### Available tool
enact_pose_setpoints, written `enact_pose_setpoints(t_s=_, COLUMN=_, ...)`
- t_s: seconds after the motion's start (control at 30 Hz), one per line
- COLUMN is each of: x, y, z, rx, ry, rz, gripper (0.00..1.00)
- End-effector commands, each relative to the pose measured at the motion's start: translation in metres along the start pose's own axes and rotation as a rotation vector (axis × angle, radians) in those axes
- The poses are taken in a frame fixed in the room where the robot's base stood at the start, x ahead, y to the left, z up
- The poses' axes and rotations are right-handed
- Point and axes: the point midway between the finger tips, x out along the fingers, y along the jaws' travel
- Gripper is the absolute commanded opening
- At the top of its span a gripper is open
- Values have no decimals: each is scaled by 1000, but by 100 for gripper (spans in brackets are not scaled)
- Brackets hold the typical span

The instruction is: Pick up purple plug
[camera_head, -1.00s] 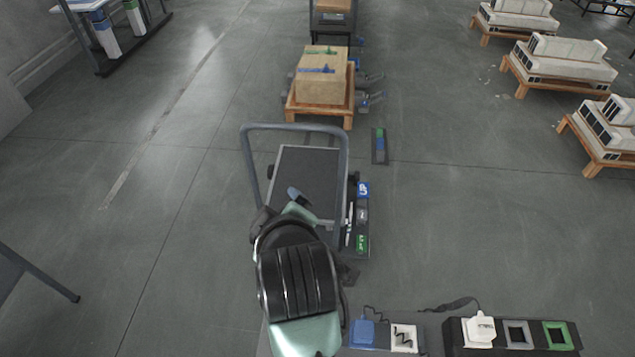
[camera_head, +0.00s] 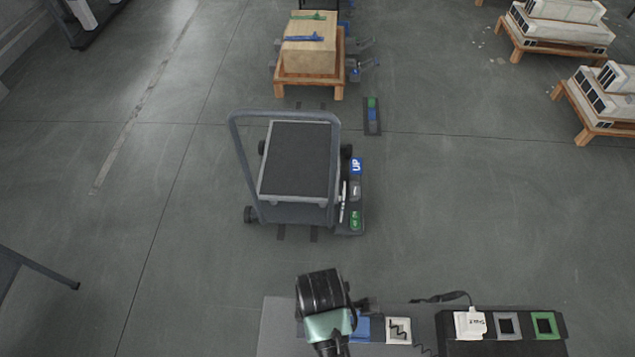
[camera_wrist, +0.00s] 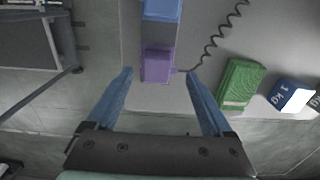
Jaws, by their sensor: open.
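In the wrist view, a purple plug (camera_wrist: 157,65) sits on a grey surface, at the end of a blue block (camera_wrist: 162,10). My gripper (camera_wrist: 160,76) is open, with one blue finger on each side of the plug in the picture. The plug appears between and slightly beyond the fingertips, with no visible contact. In the head view, my arm hides the plug, and my gripper's fingers cannot be made out.
A black coiled cord runs right of the plug. A green block (camera_wrist: 240,83) and a blue-and-white 1 KG block (camera_wrist: 290,96) lie to the right. The head view shows a dark holder (camera_head: 445,335) at the bench's right and a trolley (camera_head: 300,160) beyond.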

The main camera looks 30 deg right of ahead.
Motion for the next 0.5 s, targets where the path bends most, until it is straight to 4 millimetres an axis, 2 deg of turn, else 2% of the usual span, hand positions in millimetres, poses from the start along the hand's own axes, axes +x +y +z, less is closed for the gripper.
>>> enact_pose_setpoints(t_s=0.33, x=39, y=4, z=-4, rx=1, ry=0, rz=-1, gripper=85)
enact_pose_setpoints(t_s=0.5, x=49, y=4, z=-4, rx=1, ry=0, rz=1, gripper=85)
